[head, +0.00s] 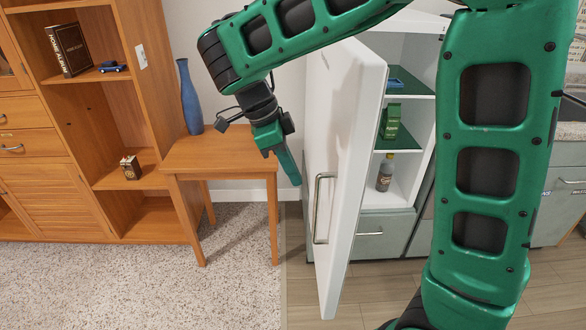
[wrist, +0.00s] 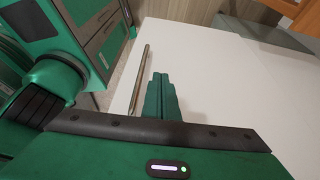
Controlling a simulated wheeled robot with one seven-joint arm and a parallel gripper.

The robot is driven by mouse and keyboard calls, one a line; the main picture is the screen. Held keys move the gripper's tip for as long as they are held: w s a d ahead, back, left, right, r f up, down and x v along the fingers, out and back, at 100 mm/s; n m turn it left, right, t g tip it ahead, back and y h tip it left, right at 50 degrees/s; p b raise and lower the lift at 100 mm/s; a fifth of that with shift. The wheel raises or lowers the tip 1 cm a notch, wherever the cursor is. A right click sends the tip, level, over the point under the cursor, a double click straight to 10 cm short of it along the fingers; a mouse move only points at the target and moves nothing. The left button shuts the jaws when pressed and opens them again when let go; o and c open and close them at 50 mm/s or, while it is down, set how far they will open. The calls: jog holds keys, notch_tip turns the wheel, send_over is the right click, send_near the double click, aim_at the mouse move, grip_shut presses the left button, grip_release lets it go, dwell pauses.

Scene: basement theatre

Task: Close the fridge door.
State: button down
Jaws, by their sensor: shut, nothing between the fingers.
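The white fridge door (head: 345,130) stands open in the head view, swung out toward me, with a long vertical metal handle (head: 318,208) on its outer face. The fridge interior (head: 408,165) shows to the right of the door, with a green carton and a bottle on its shelves. My gripper (head: 291,175) is shut and empty, pointing down just left of the door, near the top of the handle. In the wrist view, its closed green fingers (wrist: 159,92) lie over the white door face, beside the handle (wrist: 139,78). Whether they touch the door I cannot tell.
A small wooden table (head: 220,155) with a blue vase (head: 189,98) stands left of the door. A wooden shelf unit (head: 125,200) is further left. Grey lower cabinets (head: 555,195) and a counter are at the right. Wooden floor (head: 300,305) lies below the door.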

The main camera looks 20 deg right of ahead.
jog(key=d+f, duration=0.1)
jog(key=f, duration=0.1)
jog(key=s+d+f, duration=0.1)
jog(key=d+f, duration=0.3)
jog(key=shift+s+d+f, duration=0.15)
jog(key=shift+s+f, duration=0.15)
jog(key=shift+s, duration=0.1)
jog(key=shift+s+d, duration=0.15)
jog(key=shift+d, duration=0.4)
